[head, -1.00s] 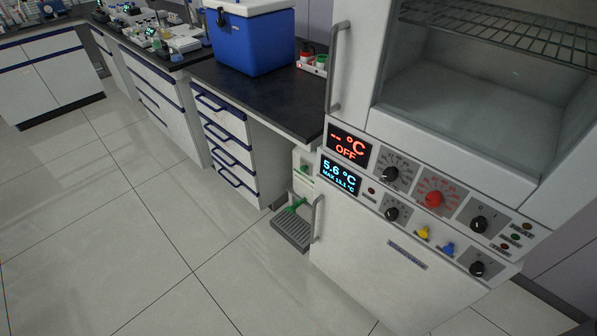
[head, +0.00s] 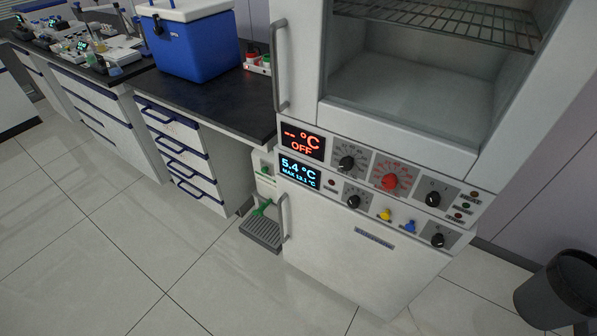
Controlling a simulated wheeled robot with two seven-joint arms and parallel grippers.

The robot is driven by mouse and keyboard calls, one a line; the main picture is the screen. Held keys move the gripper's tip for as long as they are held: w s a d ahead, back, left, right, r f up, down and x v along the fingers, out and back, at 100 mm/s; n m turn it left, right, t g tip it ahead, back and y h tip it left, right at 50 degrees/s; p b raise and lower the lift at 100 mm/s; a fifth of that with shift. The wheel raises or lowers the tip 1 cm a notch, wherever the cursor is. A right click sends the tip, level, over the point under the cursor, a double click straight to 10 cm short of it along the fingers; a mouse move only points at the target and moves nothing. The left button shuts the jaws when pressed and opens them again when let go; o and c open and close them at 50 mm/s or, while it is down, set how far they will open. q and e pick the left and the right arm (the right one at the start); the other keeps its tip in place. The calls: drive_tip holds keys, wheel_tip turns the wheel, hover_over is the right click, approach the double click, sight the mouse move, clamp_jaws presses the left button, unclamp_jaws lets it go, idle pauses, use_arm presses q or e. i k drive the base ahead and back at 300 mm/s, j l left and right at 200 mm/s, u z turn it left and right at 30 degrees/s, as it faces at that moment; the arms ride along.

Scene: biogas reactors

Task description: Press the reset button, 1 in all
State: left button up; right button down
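The control panel on the white cabinet (head: 360,270) carries two displays. The upper display (head: 302,141) reads "-- °C OFF" in red, and the lower display (head: 299,171) reads 5.4 °C with a MAX line in blue. Beside them are black knobs (head: 347,163), a red knob (head: 390,181), a yellow button or knob (head: 385,215) and a blue one (head: 410,226). Small indicator lights sit at the panel's right end. Labels are too small to read, so I cannot tell which control is the reset button. Neither of my grippers is in view.
A dark bench (head: 215,100) with a blue cool box (head: 190,40) stands left of the cabinet. A grey grated tray (head: 261,232) lies on the floor by the cabinet's left side. A dark bin (head: 545,297) stands at the lower right. The tiled floor in front is clear.

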sight(409, 226)
drive_tip(key=z, duration=1.05)
